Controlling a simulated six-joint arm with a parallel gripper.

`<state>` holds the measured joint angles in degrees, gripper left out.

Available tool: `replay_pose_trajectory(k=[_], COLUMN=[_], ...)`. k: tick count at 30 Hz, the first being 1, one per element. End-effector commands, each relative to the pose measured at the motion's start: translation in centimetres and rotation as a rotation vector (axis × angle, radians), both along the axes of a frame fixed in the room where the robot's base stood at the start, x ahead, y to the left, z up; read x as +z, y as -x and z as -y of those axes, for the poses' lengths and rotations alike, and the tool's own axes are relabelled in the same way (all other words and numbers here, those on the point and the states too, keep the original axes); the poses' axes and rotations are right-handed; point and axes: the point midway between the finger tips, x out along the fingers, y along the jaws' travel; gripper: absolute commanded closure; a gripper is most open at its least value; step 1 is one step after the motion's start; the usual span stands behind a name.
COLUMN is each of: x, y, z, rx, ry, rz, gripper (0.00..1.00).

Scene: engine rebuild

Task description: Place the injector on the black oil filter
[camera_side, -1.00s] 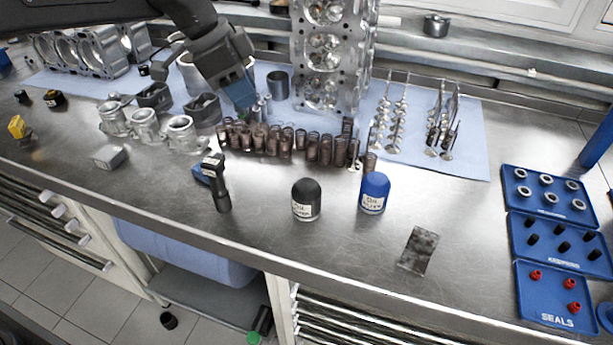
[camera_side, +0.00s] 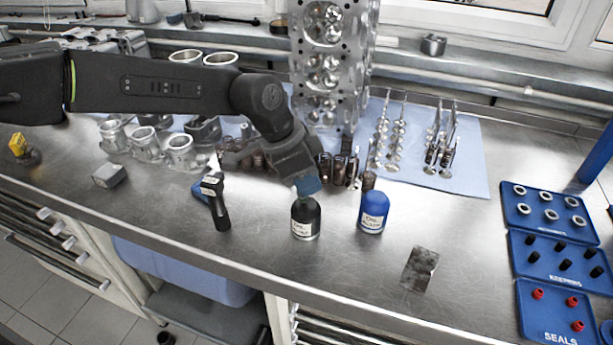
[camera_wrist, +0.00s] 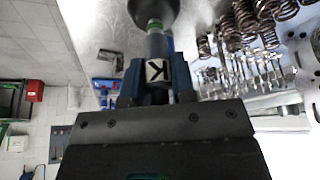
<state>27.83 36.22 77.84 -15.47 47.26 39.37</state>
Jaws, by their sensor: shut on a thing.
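The black oil filter (camera_side: 305,218) stands upright on the steel bench, its white label facing the side camera. My gripper (camera_side: 307,187) is directly over its domed top. In the wrist view my gripper (camera_wrist: 157,76) is shut on the injector (camera_wrist: 156,47), a grey cylinder with a green ring and a white label marked K. The injector's far end is at or very close to a dark rounded thing at the top edge, which looks like the filter (camera_wrist: 150,8). I cannot tell whether they touch.
A blue oil filter (camera_side: 373,212) stands close to the right. A black hand tool (camera_side: 217,205) lies to the left. Springs (camera_side: 325,168) and valves (camera_side: 398,130) stand behind. A dark metal plate (camera_side: 420,268) and blue parts trays (camera_side: 548,210) are to the right.

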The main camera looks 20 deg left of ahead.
Motion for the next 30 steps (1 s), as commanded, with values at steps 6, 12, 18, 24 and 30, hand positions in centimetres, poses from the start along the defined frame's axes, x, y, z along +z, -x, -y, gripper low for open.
replay_pose_trajectory(k=[6, 12, 18, 24, 30], x=[-0.33, -0.62, -0.66, -0.64, -0.28], y=[-0.03, -0.01, -0.01, -0.01, -0.03], z=[-0.01, -0.02, -0.03, -0.02, -0.02], rx=[0.000, 0.000, 0.000, 0.000, 0.000], ry=[0.001, 0.001, 0.001, 0.001, 0.002], rz=[0.002, 0.001, 0.001, 0.001, 0.002], gripper=[0.99, 0.99, 0.59, 0.50, 0.50])
